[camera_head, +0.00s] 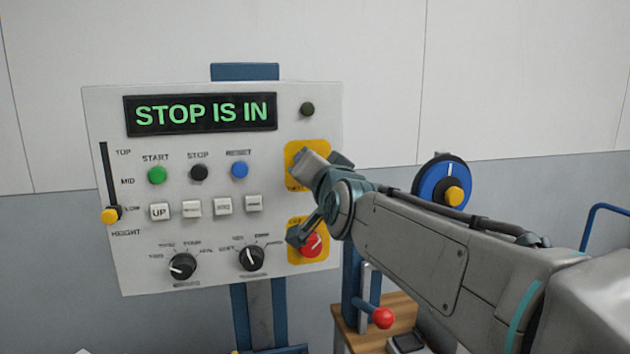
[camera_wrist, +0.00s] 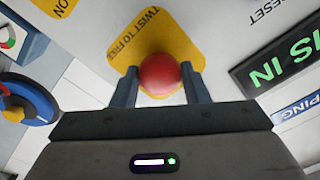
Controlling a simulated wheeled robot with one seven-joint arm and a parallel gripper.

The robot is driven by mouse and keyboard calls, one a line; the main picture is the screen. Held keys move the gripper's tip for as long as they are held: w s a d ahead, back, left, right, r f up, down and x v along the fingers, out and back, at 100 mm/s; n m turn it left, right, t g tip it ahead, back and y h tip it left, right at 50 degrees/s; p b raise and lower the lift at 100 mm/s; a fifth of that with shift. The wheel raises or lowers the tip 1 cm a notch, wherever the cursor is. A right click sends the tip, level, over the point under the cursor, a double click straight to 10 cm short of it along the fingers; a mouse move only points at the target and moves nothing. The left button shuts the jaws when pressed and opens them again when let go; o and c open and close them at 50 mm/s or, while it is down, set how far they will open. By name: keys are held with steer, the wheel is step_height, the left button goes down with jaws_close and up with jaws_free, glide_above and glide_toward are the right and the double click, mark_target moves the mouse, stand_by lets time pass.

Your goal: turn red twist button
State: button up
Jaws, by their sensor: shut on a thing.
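The red twist button (camera_wrist: 159,75) is a round red knob on a yellow plate (camera_wrist: 133,58) lettered "TWIST TO FR…", the rest cut off from sight. In the wrist view my gripper (camera_wrist: 159,88) has one finger on each side of the knob and is shut on it. In the head view my gripper (camera_head: 322,178) is at the upper yellow plate (camera_head: 294,150) on the panel's right side and hides the knob there. The display (camera_head: 205,113) reads "STOP IS IN" in green.
Below, a second yellow plate (camera_head: 294,255) carries a red knob (camera_head: 311,246) with a white mark, close to my wrist. The panel (camera_head: 140,270) also holds buttons, dials and a slider. A blue wheel (camera_head: 428,182) and a red-balled lever (camera_head: 383,318) lie to the right.

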stand_by(0.5)
steer(key=o, duration=1)
steer(key=shift+w, duration=0.1)
steer(key=shift+c, duration=0.2)
